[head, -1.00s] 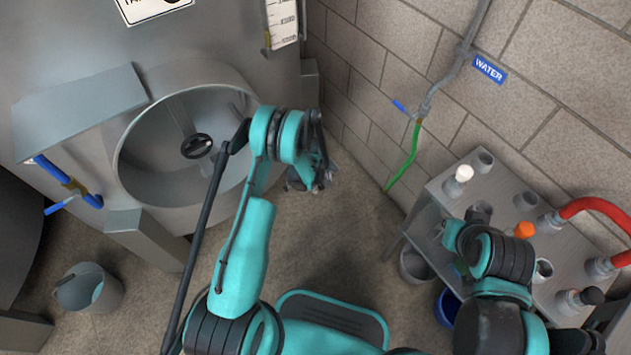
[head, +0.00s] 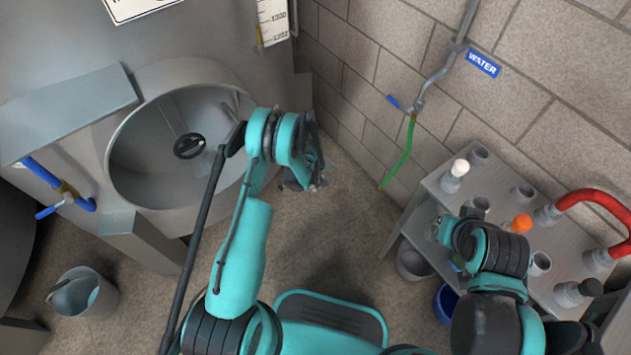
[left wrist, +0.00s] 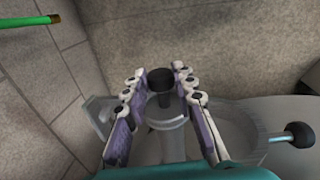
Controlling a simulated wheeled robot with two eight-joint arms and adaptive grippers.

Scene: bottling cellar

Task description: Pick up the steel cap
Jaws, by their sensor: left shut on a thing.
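My left gripper (head: 308,182) hangs over the floor, right of the round tank opening. In the left wrist view its two fingers (left wrist: 160,98) stand on either side of a grey piece with a black cylindrical top (left wrist: 160,79). The gripper is shut on this piece; its lower part is partly hidden and I cannot tell if it is the steel cap. My right gripper (head: 440,230) is at the near left edge of the shelf; its fingers are too small and hidden to read. I cannot single out a steel cap with certainty in the head view.
A grey shelf (head: 510,262) at the right holds steel cups, a white-topped piece (head: 460,168), an orange-topped piece (head: 521,223) and a red hose (head: 590,196). A green hose (head: 399,160) hangs on the brick wall. A bucket (head: 84,292) stands at lower left. Open floor lies between.

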